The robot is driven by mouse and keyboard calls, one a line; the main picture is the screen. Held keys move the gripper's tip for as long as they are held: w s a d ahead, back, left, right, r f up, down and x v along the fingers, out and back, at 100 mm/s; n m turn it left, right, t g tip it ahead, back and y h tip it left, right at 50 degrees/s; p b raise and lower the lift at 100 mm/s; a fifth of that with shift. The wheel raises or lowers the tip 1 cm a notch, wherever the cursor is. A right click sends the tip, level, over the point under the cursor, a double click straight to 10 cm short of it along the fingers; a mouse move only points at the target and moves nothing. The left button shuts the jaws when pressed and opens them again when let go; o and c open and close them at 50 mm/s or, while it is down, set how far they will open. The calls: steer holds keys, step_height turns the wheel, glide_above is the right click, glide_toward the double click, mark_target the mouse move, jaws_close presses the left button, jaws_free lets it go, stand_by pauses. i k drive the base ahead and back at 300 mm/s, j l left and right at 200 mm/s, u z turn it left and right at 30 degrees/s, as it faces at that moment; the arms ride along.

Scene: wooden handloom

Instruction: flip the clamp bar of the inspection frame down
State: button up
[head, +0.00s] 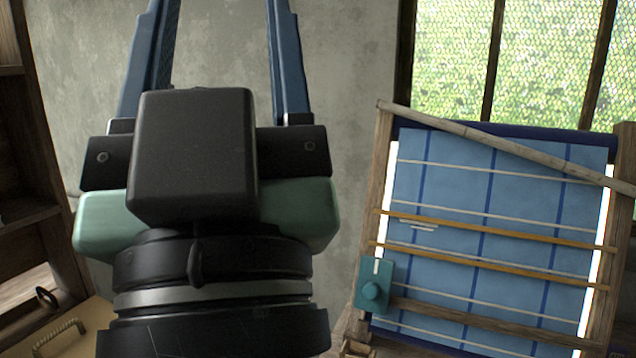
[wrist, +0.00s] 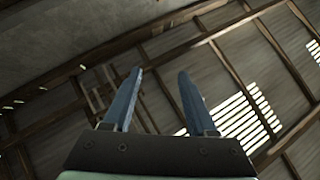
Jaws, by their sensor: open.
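My gripper (head: 220,8) fills the left of the head view, its two blue fingers spread and pointing up; their tips are cut off by the top edge. In the wrist view the open gripper (wrist: 160,73) has nothing between its fingers. The inspection frame (head: 384,165), a wooden frame with blue checked cloth, stands at the right, apart from my gripper. A pale wooden bar (head: 490,140) slants down to the right across its top. Which bar is the clamp bar, I cannot tell.
A mesh window (head: 450,60) is behind the frame. A dark wooden shelf (head: 25,215) stands at the far left, with a tan panel and handle (head: 65,340) below. Bare wall shows between my gripper and the frame. The wrist view faces roof beams (wrist: 215,35).

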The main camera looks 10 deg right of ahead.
mark_target(629, 189)
steer(key=i+l, duration=0.35)
steer(key=i, duration=0.2)
steer(key=i+l, duration=0.4)
steer(key=i, duration=0.1)
